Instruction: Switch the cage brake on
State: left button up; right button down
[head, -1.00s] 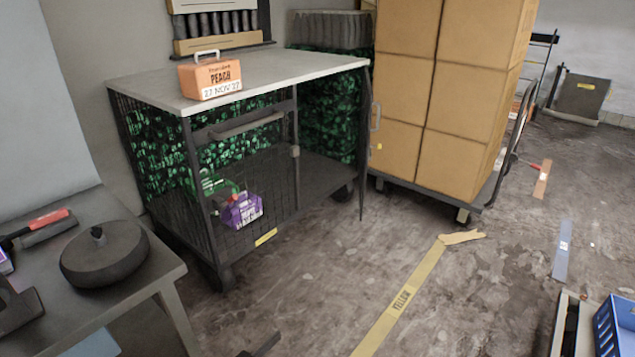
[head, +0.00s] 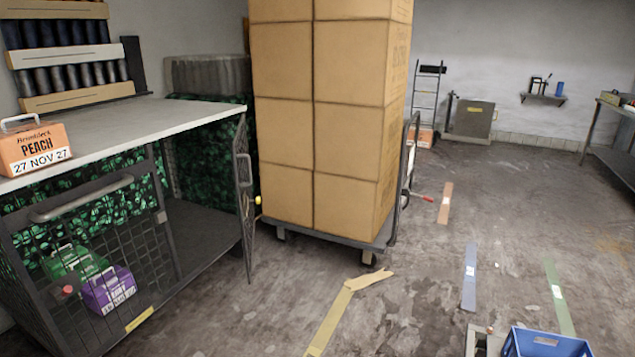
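The wire-mesh cage (head: 130,255) with a pale flat top (head: 110,130) stands at the left in the head view. A narrow mesh door panel (head: 243,195) stands swung out at its right end. A small red knob (head: 67,291) shows low at the cage's left. A red lever (head: 422,197) sticks out beside the loaded trolley (head: 345,238). I cannot tell which part is the cage brake or how it is set. The cage's wheels are not clearly visible. Neither of my grippers is in view.
Tall stacked cartons (head: 330,120) stand on the trolley beside the cage. A blue crate (head: 545,343) is at front right. The middle floor is open.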

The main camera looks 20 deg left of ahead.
aim_at(66, 290)
jog(key=i+u, duration=0.4)
jog(key=i, duration=0.15)
jog(key=i+l+u, duration=0.2)
jog(key=i+u, duration=0.15)
jog(key=i, duration=0.2)
jog(key=i+j+u, duration=0.15)
jog(key=i+u, duration=0.65)
jog(key=u, duration=0.15)
jog(key=i+l+u, duration=0.15)
jog(key=i+u, duration=0.3)
jog(key=i+l+u, duration=0.25)
jog(key=u, duration=0.2)
jog(key=i+l+u, duration=0.1)
jog(key=i+u, duration=0.4)
jog(key=i+l+u, duration=0.3)
jog(key=u, duration=0.15)
jog(key=i, duration=0.1)
